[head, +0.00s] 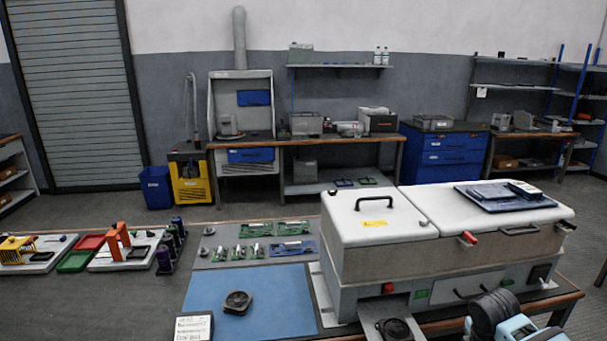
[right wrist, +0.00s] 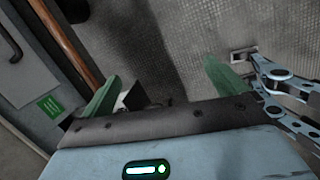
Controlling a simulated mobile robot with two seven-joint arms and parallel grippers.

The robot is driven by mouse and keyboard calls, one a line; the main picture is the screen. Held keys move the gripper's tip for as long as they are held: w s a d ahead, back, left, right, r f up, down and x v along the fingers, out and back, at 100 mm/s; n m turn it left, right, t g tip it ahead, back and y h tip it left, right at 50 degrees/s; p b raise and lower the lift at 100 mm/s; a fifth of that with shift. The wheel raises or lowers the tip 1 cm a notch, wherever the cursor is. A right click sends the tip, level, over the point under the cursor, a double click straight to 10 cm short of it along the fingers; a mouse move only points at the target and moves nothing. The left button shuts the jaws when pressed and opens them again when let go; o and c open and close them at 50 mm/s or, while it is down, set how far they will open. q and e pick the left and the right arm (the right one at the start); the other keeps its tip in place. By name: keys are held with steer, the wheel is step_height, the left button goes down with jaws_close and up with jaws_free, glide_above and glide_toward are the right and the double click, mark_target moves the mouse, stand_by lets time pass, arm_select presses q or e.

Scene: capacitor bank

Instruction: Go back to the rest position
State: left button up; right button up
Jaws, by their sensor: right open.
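My right gripper (right wrist: 162,88) shows in the right wrist view with its two green fingers wide apart. Nothing is held between them. It hangs over the grey floor (right wrist: 190,30), beside the wooden bench edge (right wrist: 68,42) and a grey machine side with a green label (right wrist: 49,106). In the head view only a light blue and dark part of my right arm shows at the bottom right corner, in front of the machine; its fingers are hidden there. My left gripper is in neither view.
A white-lidded machine (head: 385,250) fills the bench's right side, with a dark round part (head: 394,328) on its front chute. Another round part (head: 237,302) lies on the blue mat (head: 285,295). Green circuit boards (head: 289,228) and coloured trays (head: 90,242) lie behind and left.

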steer(key=s+a+f+m+t+y, duration=0.1)
steer(key=s+a+f+m+t, duration=0.15)
steer(key=s+f, duration=0.45)
steer(key=s+a+f+m+t, duration=0.2)
steer(key=s+f+m+t, duration=0.15)
steer(key=s+f, duration=0.35)
steer(key=s+a+m+t+y, duration=0.25)
steer(key=s+a, duration=0.25)
steer(key=s, duration=0.5)
steer(key=a+m, duration=0.6)
steer(key=a, duration=0.6)
steer(key=shift+s+r, duration=0.35)
steer(key=shift+s, duration=0.1)
steer(key=shift+a+y, duration=0.1)
steer(key=shift+y, duration=0.15)
